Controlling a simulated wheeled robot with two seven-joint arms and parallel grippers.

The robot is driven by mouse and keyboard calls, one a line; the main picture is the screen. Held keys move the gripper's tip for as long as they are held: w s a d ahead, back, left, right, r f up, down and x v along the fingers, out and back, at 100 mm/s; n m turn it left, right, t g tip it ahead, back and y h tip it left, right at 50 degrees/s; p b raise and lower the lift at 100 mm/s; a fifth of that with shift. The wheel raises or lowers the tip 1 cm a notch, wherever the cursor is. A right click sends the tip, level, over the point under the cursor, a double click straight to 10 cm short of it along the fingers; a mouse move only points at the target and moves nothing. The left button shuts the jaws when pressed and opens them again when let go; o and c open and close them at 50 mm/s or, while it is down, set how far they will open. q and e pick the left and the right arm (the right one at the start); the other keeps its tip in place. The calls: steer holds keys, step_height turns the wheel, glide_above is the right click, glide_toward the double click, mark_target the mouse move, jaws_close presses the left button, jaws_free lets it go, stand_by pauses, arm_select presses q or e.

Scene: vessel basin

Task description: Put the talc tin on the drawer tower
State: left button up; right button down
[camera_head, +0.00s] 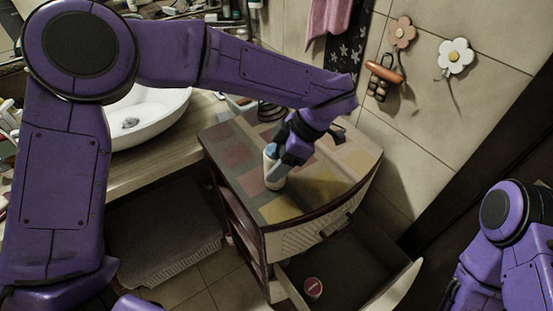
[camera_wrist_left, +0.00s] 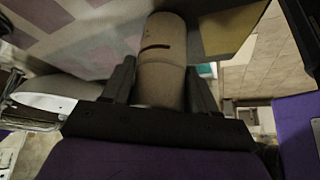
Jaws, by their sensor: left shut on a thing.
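The talc tin (camera_head: 272,172) is a pale upright cylinder with a blue top, over the patterned top of the drawer tower (camera_head: 322,190) near its front left side. My left gripper (camera_head: 283,158) reaches down from the right and is shut on the tin. In the left wrist view the tin (camera_wrist_left: 162,62) stands between the two dark fingers of the gripper (camera_wrist_left: 161,85). I cannot tell whether the tin's base touches the top. My right gripper is out of view; only part of that arm shows at the lower right.
The tower's drawer (camera_head: 345,265) is pulled open, with a small red-topped round item (camera_head: 313,287) inside. A dark wire item (camera_head: 270,110) is at the tower top's back edge. A white basin (camera_head: 150,115) is at the left. The right part of the top is clear.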

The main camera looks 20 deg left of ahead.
arm_select(q)
steer(key=o, duration=1.2)
steer(key=shift+f, duration=0.1)
steer(key=v, duration=1.2)
steer(key=shift+a+r+p, duration=0.1)
steer(key=shift+r+p, duration=0.1)
steer(key=shift+p, duration=0.15)
